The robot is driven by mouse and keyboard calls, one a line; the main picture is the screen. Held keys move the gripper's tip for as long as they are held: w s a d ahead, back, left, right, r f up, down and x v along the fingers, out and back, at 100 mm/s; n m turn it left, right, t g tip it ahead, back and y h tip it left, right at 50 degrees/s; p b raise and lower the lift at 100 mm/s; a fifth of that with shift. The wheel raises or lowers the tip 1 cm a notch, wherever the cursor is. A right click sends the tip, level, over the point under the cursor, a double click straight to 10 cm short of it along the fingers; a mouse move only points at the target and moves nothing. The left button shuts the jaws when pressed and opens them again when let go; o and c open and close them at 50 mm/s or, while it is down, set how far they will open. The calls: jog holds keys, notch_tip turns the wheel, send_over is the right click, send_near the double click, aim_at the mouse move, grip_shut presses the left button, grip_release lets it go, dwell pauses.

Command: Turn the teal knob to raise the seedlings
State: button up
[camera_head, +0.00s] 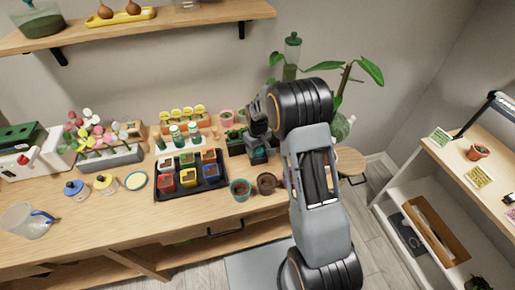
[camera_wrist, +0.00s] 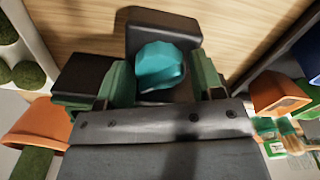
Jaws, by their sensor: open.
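The teal knob (camera_wrist: 160,65) is faceted and sits on a black base (camera_wrist: 160,28) on the wooden tabletop. In the wrist view it lies between the two green fingers of my gripper (camera_wrist: 164,84), which are open, one on each side. I cannot tell whether either finger touches it. In the head view my gripper (camera_head: 258,152) reaches down at the right part of the workbench, and my arm hides much of the area. Small green plants that may be the seedlings (camera_head: 236,133) show just left of my gripper.
A black tray of coloured pots (camera_head: 160,193) stands left of my gripper. A teal pot (camera_head: 240,188) and a brown pot (camera_head: 266,182) stand near the front edge. A tall leafy plant (camera_head: 345,85) rises behind my arm.

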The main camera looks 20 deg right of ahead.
jog(key=shift+c, duration=0.4)
jog(key=c, duration=0.6)
jog(key=shift+o, duration=0.2)
jog(key=shift+m, duration=0.3)
jog(key=m+b, duration=0.2)
jog(key=m, duration=0.1)
jog(key=shift+f, duration=0.1)
jog(key=shift+m+b, duration=1.1)
jog(key=shift+m, duration=1.5)
jog(key=o, duration=0.6)
